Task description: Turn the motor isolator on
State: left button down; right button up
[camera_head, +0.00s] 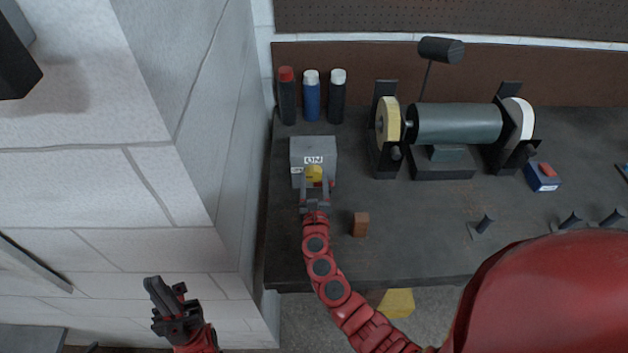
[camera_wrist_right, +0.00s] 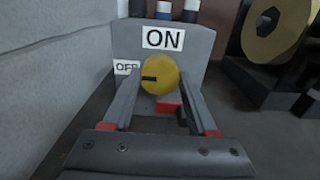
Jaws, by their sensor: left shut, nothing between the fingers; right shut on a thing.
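The motor isolator is a grey box (camera_head: 313,150) at the left end of the bench. It also shows in the right wrist view (camera_wrist_right: 200,48), with an ON label (camera_wrist_right: 163,38) above its round yellow knob (camera_wrist_right: 160,75) and an OFF label (camera_wrist_right: 126,67) at the knob's left. A dark mark on the knob lies on its left side, towards OFF. My right gripper (camera_head: 315,183) is at the box's front, its fingers shut on the knob from both sides. My left gripper (camera_head: 166,297) is shut and empty, off the bench at the lower left.
Three capped bottles (camera_head: 311,95) stand behind the box. A bench grinder (camera_head: 455,125) stands to the right, with a blue box with a red button (camera_head: 542,177) beyond it. A small brown block (camera_head: 360,224) lies right of my right arm. A pale wall (camera_head: 190,100) borders the bench's left.

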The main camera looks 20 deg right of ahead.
jog(key=shift+f+m+b, duration=0.15)
jog(key=shift+m+b, duration=0.85)
jog(key=shift+m, duration=0.15)
jog(key=shift+f+m+b, duration=0.15)
jog(key=shift+m+b, duration=0.8)
jog(key=shift+m, duration=0.2)
jog(key=m+b, duration=0.3)
jog(key=shift+m, duration=0.4)
jog(key=m+b, duration=0.6)
jog(key=shift+r+m+b, duration=0.1)
jog(key=shift+m+b, duration=1.7)
jog(key=shift+b, duration=0.05)
jog(key=o, duration=1.4)
jog(key=shift+r, duration=0.1)
jog(key=shift+s, duration=0.1)
